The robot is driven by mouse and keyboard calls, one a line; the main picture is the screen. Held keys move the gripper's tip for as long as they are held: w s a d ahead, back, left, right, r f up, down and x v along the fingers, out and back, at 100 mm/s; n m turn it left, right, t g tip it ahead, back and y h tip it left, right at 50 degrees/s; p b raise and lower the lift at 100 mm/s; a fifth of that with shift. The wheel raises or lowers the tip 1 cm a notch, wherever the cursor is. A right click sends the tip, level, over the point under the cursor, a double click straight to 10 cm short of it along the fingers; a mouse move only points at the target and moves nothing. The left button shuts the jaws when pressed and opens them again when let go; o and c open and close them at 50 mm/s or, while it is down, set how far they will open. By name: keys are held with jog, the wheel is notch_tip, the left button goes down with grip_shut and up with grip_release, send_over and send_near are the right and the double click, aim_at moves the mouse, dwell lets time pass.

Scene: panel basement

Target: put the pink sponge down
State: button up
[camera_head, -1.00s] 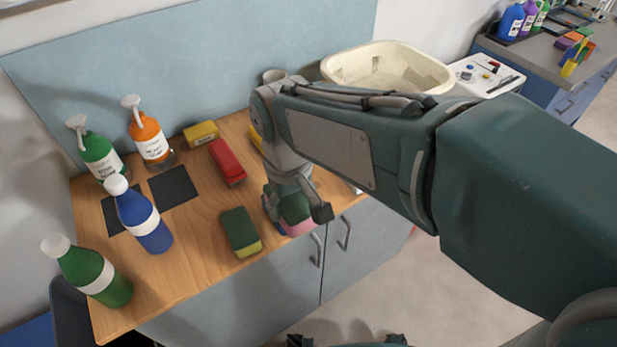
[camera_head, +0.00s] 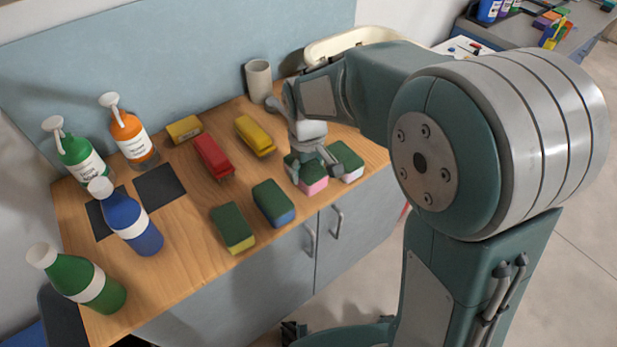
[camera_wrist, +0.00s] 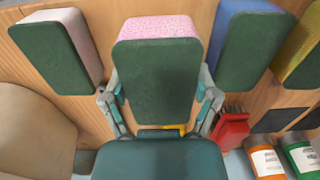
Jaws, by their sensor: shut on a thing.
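The pink sponge (camera_head: 314,186) has a dark green top and pink sides. My gripper (camera_head: 308,172) is shut on it at the right part of the wooden counter. In the wrist view the sponge (camera_wrist: 156,75) sits between the two fingers (camera_wrist: 158,104), green face towards the camera. It is upright and at or just above the counter; I cannot tell if it touches. A blue sponge (camera_head: 273,204) with a green top is to its left, and a white one (camera_head: 348,162) is close to its right. The wrist view shows the white sponge (camera_wrist: 62,48) and blue sponge (camera_wrist: 243,45) on either side.
A yellow sponge (camera_head: 234,228) is at the front edge. Several bottles (camera_head: 131,138) and dark mats (camera_head: 160,186) stand left. Counter centre-left is bare.

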jog(key=f, duration=0.2)
jog(key=d+f, duration=0.1)
jog(key=shift+w+d+f, duration=0.1)
jog(key=shift+w+f, duration=0.1)
jog(key=shift+w, duration=0.15)
jog(key=shift+f, duration=0.3)
jog(key=shift+a+f, duration=0.15)
jog(key=shift+a, duration=0.15)
jog(key=o, duration=0.9)
jog(key=shift+o, duration=0.2)
jog(key=shift+d, duration=0.15)
